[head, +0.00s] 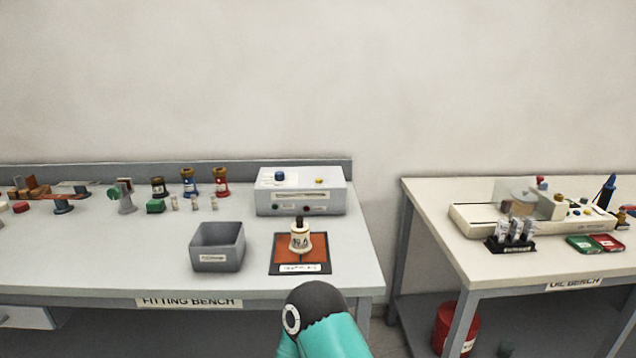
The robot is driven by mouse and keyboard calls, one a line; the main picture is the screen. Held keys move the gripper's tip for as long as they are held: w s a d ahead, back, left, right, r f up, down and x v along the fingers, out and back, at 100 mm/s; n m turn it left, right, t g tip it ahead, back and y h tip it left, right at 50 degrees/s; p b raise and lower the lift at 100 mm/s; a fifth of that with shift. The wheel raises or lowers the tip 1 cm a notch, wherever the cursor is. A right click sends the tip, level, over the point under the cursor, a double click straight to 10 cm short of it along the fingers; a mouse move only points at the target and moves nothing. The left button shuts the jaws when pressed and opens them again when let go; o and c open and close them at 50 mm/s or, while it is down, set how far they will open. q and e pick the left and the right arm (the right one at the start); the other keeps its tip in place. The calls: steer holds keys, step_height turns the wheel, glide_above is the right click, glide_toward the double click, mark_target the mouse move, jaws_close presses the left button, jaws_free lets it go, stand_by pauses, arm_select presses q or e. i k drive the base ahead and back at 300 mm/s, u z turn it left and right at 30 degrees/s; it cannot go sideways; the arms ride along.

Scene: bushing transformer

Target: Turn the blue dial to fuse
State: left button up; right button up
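The blue dial (280,176) is a small round knob on the top left of a light grey box (300,205) at the back right of the fitting bench. A pale label lies around the dial, but its marks are too small to read, so I cannot tell where the dial points. A yellow button (319,181) is on the same top, to the right. Neither of my grippers shows. Only a teal and black link of my own arm is in view at the bottom centre, apart from the dial.
In front of the box, a cream bushing stands upright on an orange-brown mat (285,258). An open grey bin (218,247) is left of it. Several small parts stand further left on the fitting bench (110,255). A gap separates it from the oil bench (470,262).

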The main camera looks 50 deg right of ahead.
mark_target(280, 176)
steer(key=k, duration=1.2)
steer(key=z, duration=0.45)
steer(key=i, duration=0.75)
steer(key=z, duration=0.05)
